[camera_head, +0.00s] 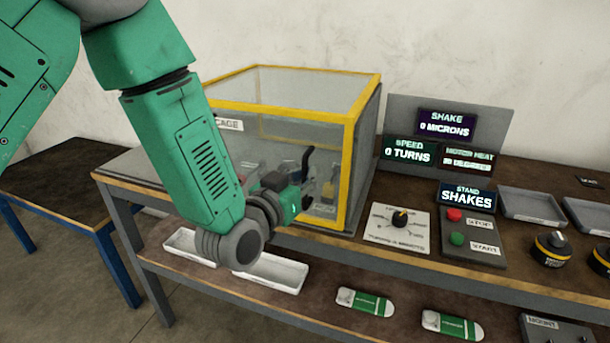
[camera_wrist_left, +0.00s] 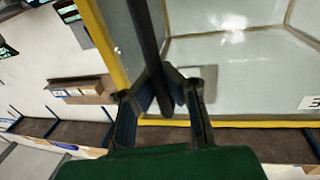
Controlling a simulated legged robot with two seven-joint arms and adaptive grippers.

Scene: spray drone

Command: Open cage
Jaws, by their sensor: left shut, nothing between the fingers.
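The cage (camera_head: 360,118) is a clear box with yellow edges and a "CAGE" label, standing on the table. It looks closed from the head view. My left gripper (camera_head: 304,168) is at the front of the cage, near its front right yellow edge, shut with nothing held. In the left wrist view, my fingers (camera_wrist_left: 172,88) come together beside a dark upright bar (camera_wrist_left: 143,35), with the cage's yellow edge (camera_wrist_left: 100,40) and clear panel behind. I cannot tell whether the fingers touch the bar. My arm hides part of the cage's front left. My right gripper is not in view.
Right of the cage are a dial plate (camera_head: 398,228), a red and green button panel (camera_head: 472,240), display screens (camera_head: 447,124) and grey trays (camera_head: 532,206). The lower shelf holds a white tray (camera_head: 270,272) and green-white items (camera_head: 364,301). A blue-legged table (camera_head: 60,180) stands left.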

